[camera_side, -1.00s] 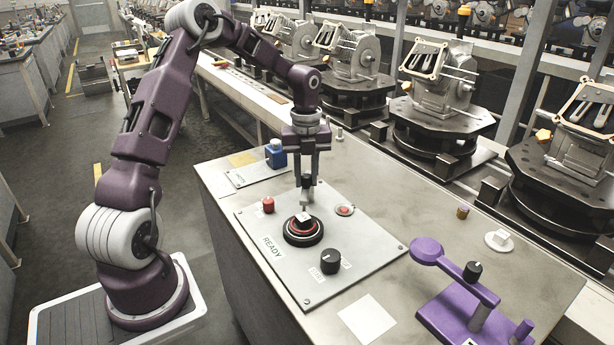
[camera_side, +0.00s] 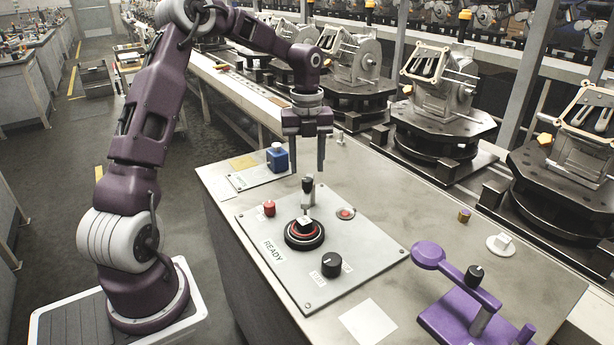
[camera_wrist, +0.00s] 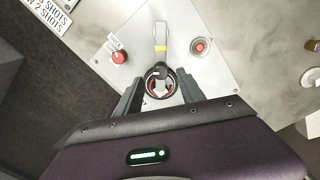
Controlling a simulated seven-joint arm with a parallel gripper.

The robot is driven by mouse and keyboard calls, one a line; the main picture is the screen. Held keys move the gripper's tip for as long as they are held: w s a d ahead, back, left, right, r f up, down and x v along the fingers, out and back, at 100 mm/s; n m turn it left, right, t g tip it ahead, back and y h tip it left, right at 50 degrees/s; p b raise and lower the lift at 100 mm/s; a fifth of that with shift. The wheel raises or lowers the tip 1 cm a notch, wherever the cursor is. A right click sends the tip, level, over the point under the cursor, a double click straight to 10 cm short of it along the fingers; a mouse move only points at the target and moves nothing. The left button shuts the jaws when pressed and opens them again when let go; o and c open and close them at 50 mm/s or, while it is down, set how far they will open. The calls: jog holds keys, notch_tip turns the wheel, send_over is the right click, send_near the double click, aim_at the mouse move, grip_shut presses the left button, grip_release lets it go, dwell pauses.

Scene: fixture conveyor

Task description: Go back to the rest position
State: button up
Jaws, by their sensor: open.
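My gripper (camera_side: 307,170) is open and empty. It points down, above the lever with a black knob (camera_side: 307,186) that stands on the grey control panel (camera_side: 370,246). The fingers are apart and clear of the lever. In the wrist view my gripper (camera_wrist: 160,100) shows its two dark fingers spread, with the round black-and-red dial (camera_wrist: 160,84) seen between them. In the side view that round dial (camera_side: 304,236) sits on the panel in front of the lever, beside the READY label (camera_side: 274,252).
A red button (camera_side: 269,208), a round red light (camera_side: 345,213) and a black knob (camera_side: 331,264) are on the panel. A blue block (camera_side: 277,158) stands behind it. A purple fixture (camera_side: 450,312) stands at the right. Engine parts (camera_side: 440,85) line the conveyor. Air above the bench is free.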

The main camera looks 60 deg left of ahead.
notch_tip(320, 180, up, 2)
jog(key=s+d+r+n+t+y, duration=0.2)
jog(key=s+d+r+n, duration=0.75)
jog(key=d, duration=0.25)
jog(key=s+d+n+t+h, duration=0.1)
jog(key=s+d+n, duration=0.3)
jog(key=s+n, duration=0.3)
jog(key=s+d+n+t+h, duration=0.1)
jog(key=s+d+n, duration=0.3)
jog(key=s, duration=0.5)
jog(key=n+t, duration=0.1)
jog(key=n, duration=0.1)
jog(key=shift+d+r+n+t, duration=0.25)
jog(key=shift+r+n+t, duration=0.05)
jog(key=shift+n, duration=0.05)
jog(key=shift+o, duration=0.4)
jog(key=shift+w, duration=0.1)
